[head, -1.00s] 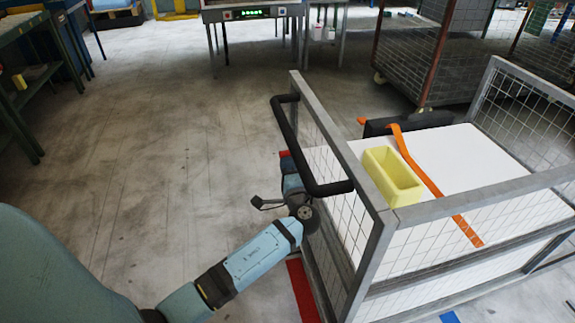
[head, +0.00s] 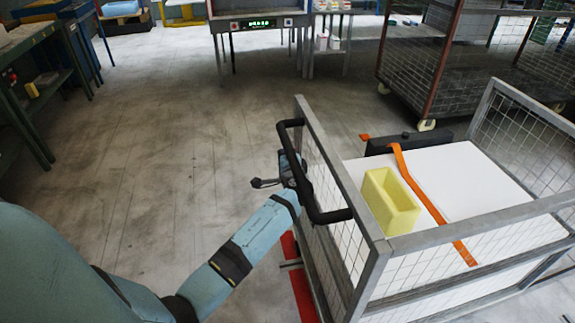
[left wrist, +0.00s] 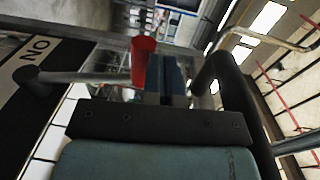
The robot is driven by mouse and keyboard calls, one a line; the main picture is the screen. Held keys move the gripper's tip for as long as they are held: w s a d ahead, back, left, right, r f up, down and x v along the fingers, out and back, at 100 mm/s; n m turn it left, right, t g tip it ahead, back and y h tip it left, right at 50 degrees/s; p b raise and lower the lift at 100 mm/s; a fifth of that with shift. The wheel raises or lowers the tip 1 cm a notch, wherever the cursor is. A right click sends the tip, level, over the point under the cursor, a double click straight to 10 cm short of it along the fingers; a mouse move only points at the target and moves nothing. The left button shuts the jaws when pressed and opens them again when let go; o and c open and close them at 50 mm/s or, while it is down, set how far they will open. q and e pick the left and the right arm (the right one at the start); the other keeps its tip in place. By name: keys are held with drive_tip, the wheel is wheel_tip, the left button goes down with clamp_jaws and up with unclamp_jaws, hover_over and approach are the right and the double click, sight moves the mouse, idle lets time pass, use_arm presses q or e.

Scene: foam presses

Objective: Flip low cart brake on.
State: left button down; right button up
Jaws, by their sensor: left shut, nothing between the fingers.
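The low cart (head: 376,245) is a grey mesh-sided frame with a black push handle (head: 325,215). In the left wrist view, the brake lever (left wrist: 95,77) is a metal rod with a red grip (left wrist: 143,60). A dark plate beside it carries the label "ON" (left wrist: 37,47), seen upside down. My left gripper (left wrist: 170,78) is shut and empty, just right of the red grip; I cannot tell whether they touch. In the head view my left wrist is beside the push handle, and the fingertips and brake lever are hidden. My right gripper is not in view.
The cart bears a white load, a yellow bin (head: 392,208) and an orange strap (head: 430,200). The black handle bar (left wrist: 235,95) is close at the right of my gripper. A taller mesh cart (head: 440,75) stands behind. Floor at left is clear.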

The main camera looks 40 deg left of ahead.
use_arm(q)
drive_tip(key=b+x, duration=0.1)
drive_tip(key=x, duration=0.2)
drive_tip(key=shift+f, duration=0.1)
drive_tip(key=shift+w+a+f, duration=0.1)
drive_tip(key=shift+w+a, duration=0.35)
drive_tip(key=shift+a, duration=0.05)
drive_tip(key=shift+w+a+f+b, duration=0.1)
drive_tip(key=shift+w+a+b, duration=0.3)
drive_tip(key=shift+a, duration=0.05)
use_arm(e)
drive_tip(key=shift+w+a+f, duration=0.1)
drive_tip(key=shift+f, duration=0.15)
use_arm(q)
drive_tip(key=v, duration=1.3)
drive_tip(key=shift+s+d+p, duration=0.2)
drive_tip(key=shift+s+p, duration=0.1)
drive_tip(key=shift+p, duration=0.1)
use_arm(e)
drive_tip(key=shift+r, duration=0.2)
